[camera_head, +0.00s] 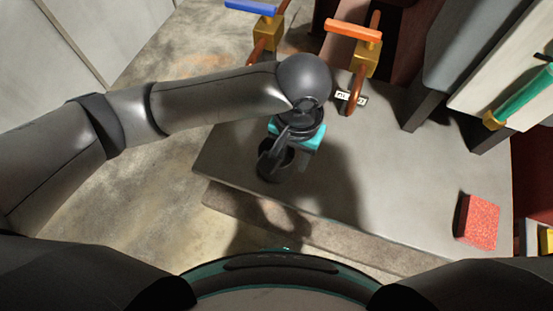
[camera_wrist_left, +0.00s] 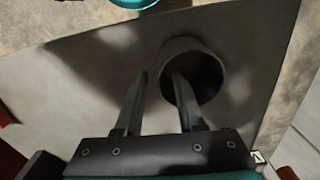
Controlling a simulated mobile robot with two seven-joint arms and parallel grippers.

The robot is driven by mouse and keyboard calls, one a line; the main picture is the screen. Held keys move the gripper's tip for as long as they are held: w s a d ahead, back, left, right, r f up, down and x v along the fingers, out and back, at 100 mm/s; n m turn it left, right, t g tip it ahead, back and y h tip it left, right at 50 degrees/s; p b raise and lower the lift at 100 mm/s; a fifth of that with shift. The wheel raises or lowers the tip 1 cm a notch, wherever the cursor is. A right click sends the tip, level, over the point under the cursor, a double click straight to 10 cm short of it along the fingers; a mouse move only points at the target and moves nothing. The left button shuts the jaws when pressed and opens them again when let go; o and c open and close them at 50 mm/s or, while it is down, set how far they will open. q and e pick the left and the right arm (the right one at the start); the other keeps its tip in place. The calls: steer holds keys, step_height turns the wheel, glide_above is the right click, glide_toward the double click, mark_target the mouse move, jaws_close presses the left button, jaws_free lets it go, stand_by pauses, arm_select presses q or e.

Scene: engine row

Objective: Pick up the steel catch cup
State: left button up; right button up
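The steel catch cup (camera_head: 275,164) stands dark grey on the grey bench top, near the bench's front left edge. My left gripper (camera_head: 279,145) reaches down over it and partly hides it. In the left wrist view the round open cup (camera_wrist_left: 204,70) lies right of centre. The two fingers of my left gripper (camera_wrist_left: 161,74) are apart, with a gap between them. One fingertip overlaps the cup's mouth and the other is left of the cup. I cannot tell whether either finger touches the cup. My right gripper is out of view.
A red sponge-like block (camera_head: 479,222) lies at the right of the bench (camera_head: 370,190). A valve with an orange handle (camera_head: 353,30) and one with a blue handle (camera_head: 251,7) stand at the back. A small label (camera_head: 351,97) is behind the gripper. The middle of the bench is clear.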

mark_target(291, 165)
arm_select(q)
step_height(291, 165, down, 4)
steer(key=shift+a+r+b, duration=0.1)
steer(key=shift+r+b, duration=0.15)
steer(key=shift+b, duration=0.2)
jaws_close()
stand_by(1.1)
